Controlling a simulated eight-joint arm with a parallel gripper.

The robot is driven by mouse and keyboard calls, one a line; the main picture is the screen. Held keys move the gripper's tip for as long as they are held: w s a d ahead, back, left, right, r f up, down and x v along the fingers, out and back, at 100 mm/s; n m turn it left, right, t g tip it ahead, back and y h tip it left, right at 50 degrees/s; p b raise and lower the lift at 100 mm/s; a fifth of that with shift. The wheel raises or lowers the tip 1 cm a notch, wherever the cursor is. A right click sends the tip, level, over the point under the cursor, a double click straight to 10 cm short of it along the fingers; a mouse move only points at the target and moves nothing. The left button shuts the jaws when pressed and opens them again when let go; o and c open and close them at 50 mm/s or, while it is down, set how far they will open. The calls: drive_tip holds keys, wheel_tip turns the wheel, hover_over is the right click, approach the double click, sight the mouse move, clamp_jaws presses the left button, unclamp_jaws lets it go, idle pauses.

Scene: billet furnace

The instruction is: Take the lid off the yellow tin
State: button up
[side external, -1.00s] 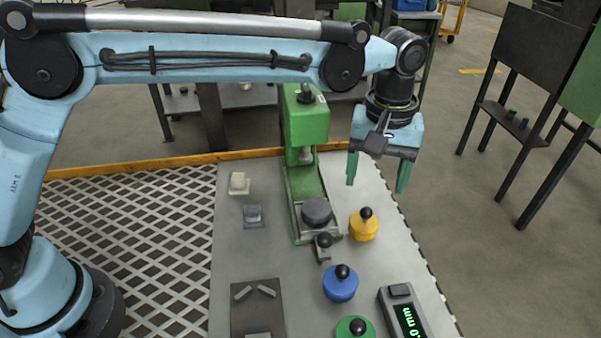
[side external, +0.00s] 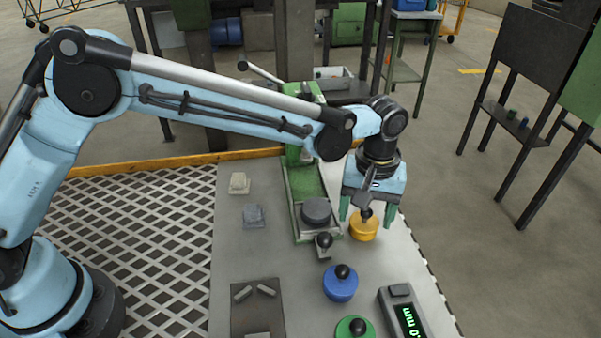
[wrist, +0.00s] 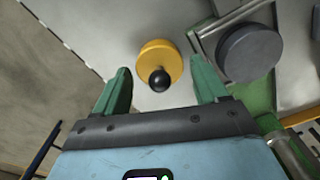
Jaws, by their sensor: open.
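The yellow tin (side external: 363,229) stands upright on the grey table, with its lid on and a black ball knob (side external: 366,214) on top. It also shows in the wrist view (wrist: 155,53), with the knob (wrist: 159,81) nearest the camera. My gripper (side external: 366,217) is open, pointing down at the tin. Its green fingers sit on either side of the knob as seen from the side. In the wrist view the open fingers (wrist: 165,85) have the knob between them, and neither touches it. The exact height of the fingertips above the lid is hard to tell.
A green press (side external: 303,185) with a dark round block (side external: 316,211) stands close left of the tin. A blue tin (side external: 341,284), a green tin (side external: 355,328) and a digital gauge (side external: 402,310) lie nearer the front. The table right of the yellow tin is clear.

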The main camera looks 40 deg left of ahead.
drive_tip(key=shift+c, duration=0.4)
drive_tip(key=c, duration=0.7)
drive_tip(key=shift+c, duration=0.3)
drive_tip(key=shift+r, duration=0.2)
